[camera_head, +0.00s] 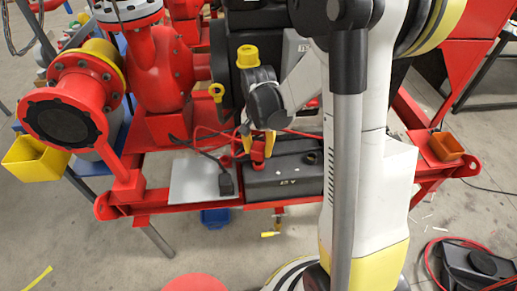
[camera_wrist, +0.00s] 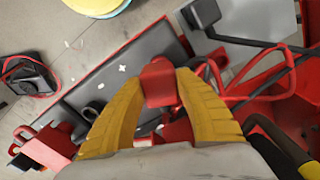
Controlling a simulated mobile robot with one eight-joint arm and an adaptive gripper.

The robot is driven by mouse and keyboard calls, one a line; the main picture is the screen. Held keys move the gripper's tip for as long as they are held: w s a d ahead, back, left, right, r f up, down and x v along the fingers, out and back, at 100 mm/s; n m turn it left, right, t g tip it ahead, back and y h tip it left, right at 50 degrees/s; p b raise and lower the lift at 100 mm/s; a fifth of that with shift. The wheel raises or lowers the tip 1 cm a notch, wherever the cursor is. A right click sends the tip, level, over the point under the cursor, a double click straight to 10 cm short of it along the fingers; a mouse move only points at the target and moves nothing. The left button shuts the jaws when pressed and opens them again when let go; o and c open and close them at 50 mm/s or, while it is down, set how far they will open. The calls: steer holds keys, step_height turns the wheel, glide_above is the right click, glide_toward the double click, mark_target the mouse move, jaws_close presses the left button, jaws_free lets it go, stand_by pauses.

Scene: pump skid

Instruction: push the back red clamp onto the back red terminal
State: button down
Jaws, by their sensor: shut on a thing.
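The red clamp (camera_head: 258,153) is between the yellow fingers of my gripper (camera_head: 258,143), at the back left of the black battery (camera_head: 285,182). In the wrist view the red clamp (camera_wrist: 159,82) is gripped between the two curved yellow fingers (camera_wrist: 160,95), over the edge of the battery top (camera_wrist: 125,68). A red cable runs from the clamp's side. The back red terminal cannot be made out; the clamp and fingers cover that area. I cannot tell whether the clamp touches it.
A black clamp (camera_head: 225,184) lies on a pale plate (camera_head: 195,180) left of the battery, with its dark cable. Red cables (camera_wrist: 240,85) loop right of my gripper in the wrist view. The red pump (camera_head: 150,75) and skid frame (camera_head: 160,208) stand close by.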

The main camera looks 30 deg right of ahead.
steer(key=shift+f+b, duration=1.2)
steer(key=shift+f, duration=0.25)
steer(key=c, duration=0.9)
jaws_free()
steer(key=shift+r, duration=0.15)
step_height(320, 180, up, 12)
steer(key=shift+f, duration=0.1)
steer(key=s+a+r+n+t, duration=0.2)
steer(key=s+a+n, duration=0.1)
steer(key=s, duration=0.1)
steer(key=s+a+r+n+t, duration=0.1)
steer(key=s+a+n+t, duration=0.1)
steer(key=s+a+n, duration=0.1)
steer(key=s+a+r+n+t, duration=0.2)
steer(key=s+a+n+t, duration=0.1)
steer(key=s, duration=0.2)
steer(key=shift+a+r, duration=0.3)
steer(key=shift+a, duration=0.1)
